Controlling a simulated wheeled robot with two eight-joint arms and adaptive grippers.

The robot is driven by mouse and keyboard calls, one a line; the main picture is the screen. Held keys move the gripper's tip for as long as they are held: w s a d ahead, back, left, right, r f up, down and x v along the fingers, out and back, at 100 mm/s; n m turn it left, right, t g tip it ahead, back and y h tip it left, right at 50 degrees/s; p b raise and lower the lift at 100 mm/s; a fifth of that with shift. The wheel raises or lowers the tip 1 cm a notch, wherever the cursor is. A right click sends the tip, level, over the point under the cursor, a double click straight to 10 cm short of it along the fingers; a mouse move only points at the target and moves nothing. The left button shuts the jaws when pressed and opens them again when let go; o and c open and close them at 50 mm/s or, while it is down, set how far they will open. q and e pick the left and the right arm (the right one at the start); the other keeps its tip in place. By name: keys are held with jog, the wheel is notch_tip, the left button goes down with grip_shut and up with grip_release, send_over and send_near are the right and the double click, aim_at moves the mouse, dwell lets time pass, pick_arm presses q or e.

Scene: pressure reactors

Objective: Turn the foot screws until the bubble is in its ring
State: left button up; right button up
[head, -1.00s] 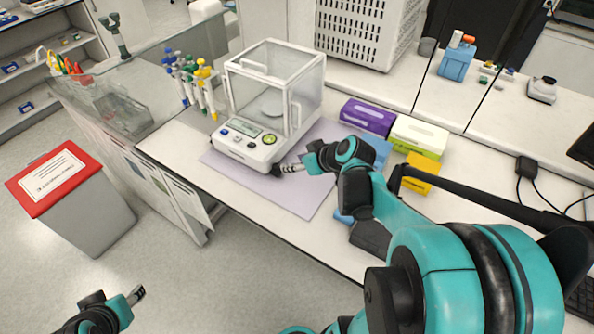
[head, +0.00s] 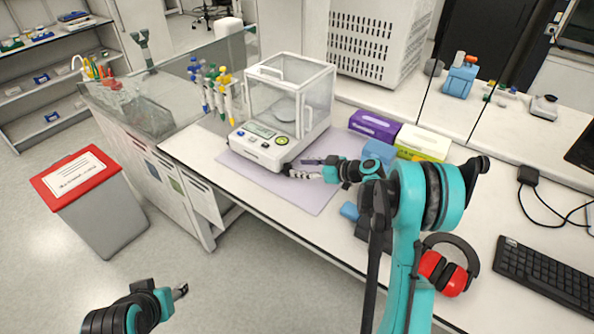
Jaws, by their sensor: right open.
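The analytical balance (head: 288,105) with its clear draft shield stands on a lilac mat (head: 310,194) on the bench. Its front panel has a display (head: 260,130), several buttons and a round green spot (head: 282,141) that looks like the bubble level; the bubble is too small to make out. My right gripper (head: 296,170) is open at the balance's front right lower corner, by the foot there. The foot screw is hidden or too small to tell, and I cannot tell whether the fingers touch it. My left gripper (head: 181,291) hangs over the floor, far from the bench; its finger opening is unclear.
A pipette stand (head: 214,88) is left of the balance. Purple (head: 375,125) and green-white boxes (head: 423,143) stand to the right. Red ear muffs (head: 446,272) and a keyboard (head: 548,273) lie further right. A red-lidded bin (head: 75,178) stands on the floor.

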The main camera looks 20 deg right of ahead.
aim_at(290, 168)
jog(key=shift+b+x, duration=0.35)
jog(key=shift+x, duration=1.4)
grip_shut()
jog(key=m+h, duration=0.1)
jog(key=m+t+h, duration=0.2)
jog(key=shift+s+a+b, duration=0.25)
jog(key=shift+a+b, duration=0.1)
jog(key=shift+a, duration=0.05)
jog(key=shift+a+m+t+h, duration=0.2)
jog(key=shift+m+t+h, duration=0.3)
jog(key=shift+m+h, duration=1)
